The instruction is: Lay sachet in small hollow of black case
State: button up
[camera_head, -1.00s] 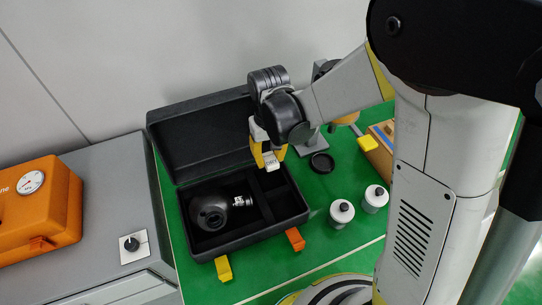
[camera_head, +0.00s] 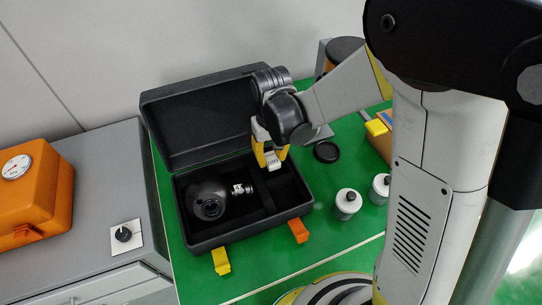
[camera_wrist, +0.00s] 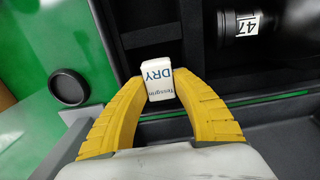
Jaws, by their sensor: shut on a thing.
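The black case (camera_head: 246,234) lies open on the green table, its lid leaning back. It holds a dark round object with a white-labelled neck (camera_head: 212,200) in the large left hollow; smaller hollows lie at its right. My gripper (camera_head: 271,160) is over the right part of the case, its yellow fingers shut on the white sachet (camera_wrist: 158,82). In the wrist view the sachet, printed "DRY", is between the fingertips, with a dark compartment of the case beyond it. I cannot tell its exact height above the case floor.
Two white bottles with dark caps (camera_head: 347,203) and a black round lid (camera_head: 326,152) stand right of the case. An orange box (camera_head: 36,195) and a knob plate (camera_head: 125,236) are on the grey bench at left. Yellow and orange latches (camera_head: 299,231) stick out in front.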

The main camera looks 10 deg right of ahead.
jog(key=o, duration=1)
notch_tip(320, 180, up, 12)
jog(key=shift+r, duration=0.1)
jog(key=s+d+r+m+t, duration=0.1)
jog(key=s+d+r+t, duration=0.1)
jog(key=s+d, duration=0.1)
jog(key=s+d+r+m+t, duration=0.1)
jog(key=s+d+t, duration=0.1)
jog(key=s+d, duration=0.2)
jog(key=s+d+r+m+t, duration=0.1)
jog(key=s+d+r+t, duration=0.1)
jog(key=d, duration=0.4)
jog(key=shift+s+d+r+t, duration=0.15)
jog(key=shift+s+t, duration=0.15)
jog(key=shift+s, duration=0.3)
jog(key=shift+s+d+r+t, duration=0.15)
jog(key=shift+s+t, duration=0.15)
jog(key=shift+s, duration=0.25)
